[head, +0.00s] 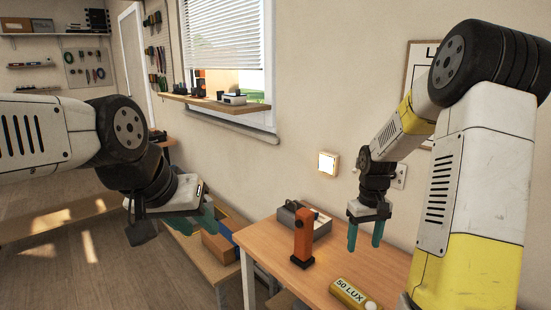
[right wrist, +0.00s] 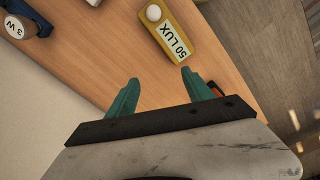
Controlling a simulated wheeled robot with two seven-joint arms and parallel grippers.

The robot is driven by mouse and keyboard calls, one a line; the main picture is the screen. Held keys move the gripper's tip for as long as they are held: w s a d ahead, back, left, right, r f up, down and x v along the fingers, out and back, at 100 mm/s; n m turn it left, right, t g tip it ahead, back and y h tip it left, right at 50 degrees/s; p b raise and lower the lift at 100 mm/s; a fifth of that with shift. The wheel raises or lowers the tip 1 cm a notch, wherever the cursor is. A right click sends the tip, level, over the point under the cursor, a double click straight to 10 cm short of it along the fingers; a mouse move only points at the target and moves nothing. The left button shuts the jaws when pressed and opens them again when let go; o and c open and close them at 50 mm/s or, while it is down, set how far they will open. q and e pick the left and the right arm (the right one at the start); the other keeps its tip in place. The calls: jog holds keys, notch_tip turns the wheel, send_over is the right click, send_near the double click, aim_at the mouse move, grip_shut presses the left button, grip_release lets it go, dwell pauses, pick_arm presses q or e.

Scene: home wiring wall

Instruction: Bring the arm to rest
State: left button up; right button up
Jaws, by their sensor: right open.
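My right arm comes in from the right in the head view, bent down from a yellow and white upper link. Its gripper (head: 365,236) hangs above the wooden table (head: 345,258), teal fingers pointing down, apart and empty. In the right wrist view the two fingers of the right gripper (right wrist: 160,92) are spread with only tabletop between them. My left arm reaches in from the left, and its gripper (head: 196,221) is over the area left of the table. Its teal fingers are seen at an angle and partly overlap, so their gap is unclear.
On the table stand an orange device (head: 303,240), a grey box (head: 312,222) and a yellow "50 LUX" meter (head: 353,295). A lit switch (head: 328,163) and a socket plate (head: 399,176) are on the wall. A shelf (head: 215,104) runs under the window.

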jog(key=s+a+r+t, duration=0.1)
jog(key=s+a+r, duration=0.1)
jog(key=r, duration=0.2)
jog(key=s+a+r+m+t, duration=0.1)
jog(key=s+a+r, duration=0.15)
jog(key=r, duration=0.25)
jog(key=s+a+r+t, duration=0.1)
jog(key=s+r, duration=0.2)
jog(key=r, duration=0.1)
jog(key=s+a+r+t+y, duration=0.1)
jog(key=s+a+r, duration=0.1)
jog(key=s, duration=0.3)
jog(key=s+a+r+t+y, duration=0.1)
jog(key=s+a+r+t, duration=0.1)
jog(key=s, duration=0.4)
notch_tip(320, 180, up, 2)
jog(key=shift+s+a+r+m, duration=0.1)
jog(key=shift+s+a+m, duration=0.1)
jog(key=shift+a+m, duration=0.35)
